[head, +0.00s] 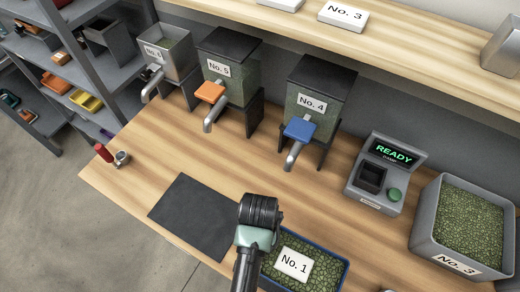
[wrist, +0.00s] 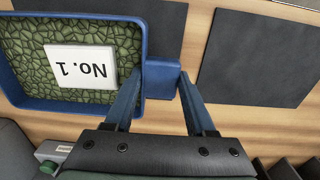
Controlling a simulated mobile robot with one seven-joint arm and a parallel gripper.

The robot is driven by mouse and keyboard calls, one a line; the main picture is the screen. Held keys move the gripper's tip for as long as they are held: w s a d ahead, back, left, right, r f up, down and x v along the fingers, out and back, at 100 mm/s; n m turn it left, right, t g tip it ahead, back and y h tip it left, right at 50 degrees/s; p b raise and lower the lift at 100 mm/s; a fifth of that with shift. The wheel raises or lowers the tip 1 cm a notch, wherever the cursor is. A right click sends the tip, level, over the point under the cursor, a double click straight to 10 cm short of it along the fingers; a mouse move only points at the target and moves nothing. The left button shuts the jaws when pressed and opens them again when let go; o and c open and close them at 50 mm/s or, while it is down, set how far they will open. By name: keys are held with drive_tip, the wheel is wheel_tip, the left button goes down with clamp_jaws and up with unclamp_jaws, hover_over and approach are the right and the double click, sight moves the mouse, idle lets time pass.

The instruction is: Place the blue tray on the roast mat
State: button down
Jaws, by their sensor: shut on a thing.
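The blue tray (head: 345,272) is filled with green beans and bears a white "No. 1" card. It is at the bottom of the head view, partly cut off, and fills the upper left of the wrist view (wrist: 142,30). My gripper (wrist: 163,76) is shut on the blue tab at the tray's side. In the head view my arm hides the fingers. A bare dark mat (head: 193,215) lies left of the tray; it also shows in the wrist view (wrist: 258,58). A second dark mat (wrist: 165,28) shows partly behind the tray. I cannot tell whether the tray touches it.
A grey bin "No. 3" (head: 421,226) and a machine reading "READY" (head: 374,205) stand to the right. Dispensers "No. 4" (head: 340,90) and "No. 5" (head: 232,45) stand at the back. A small red-handled tool (head: 103,152) lies at the left edge. The wood between is clear.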

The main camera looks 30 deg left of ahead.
drive_tip(key=shift+f, duration=1.95)
drive_tip(key=shift+f, duration=0.15)
drive_tip(key=shift+c, duration=1.2)
unclamp_jaws()
